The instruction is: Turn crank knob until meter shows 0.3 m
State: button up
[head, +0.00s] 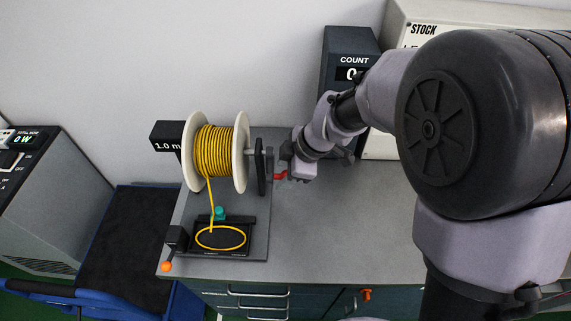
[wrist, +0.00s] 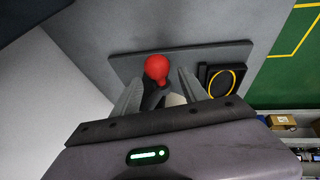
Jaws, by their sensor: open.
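The red crank knob (head: 281,175) sticks out to the right of the spool stand, low beside the dark upright (head: 262,172). In the wrist view the red knob (wrist: 157,68) shows between the two fingers of my gripper (wrist: 160,82). My gripper is open, with a gap on each side of the knob. In the head view my gripper (head: 290,168) is at the knob and partly covers it. The meter (head: 167,145) left of the spool reads 1.0 m. The white-flanged spool (head: 241,152) carries yellow cable (head: 213,150).
Yellow cable runs down to a black tray (head: 245,252) holding a yellow loop. A lever with an orange ball (head: 166,266) stands at its left. A COUNT display (head: 350,60) is partly hidden by my arm. The bench (head: 345,235) right of the stand is clear.

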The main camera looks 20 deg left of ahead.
jog(key=shift+x, duration=0.9)
grip_shut()
jog(key=w, duration=0.2)
jog(key=shift+w+a+f+b, duration=0.2)
jog(key=shift+w+a+b, duration=0.1)
jog(key=shift+a, duration=0.05)
jog(key=shift+w+a+r+p, duration=0.15)
jog(key=shift+w+p, duration=0.05)
jog(key=shift+w, duration=0.45)
jog(key=shift+w+a+r+p, duration=0.1)
jog(key=shift+w+a+p, duration=0.05)
jog(key=shift+w, duration=0.5)
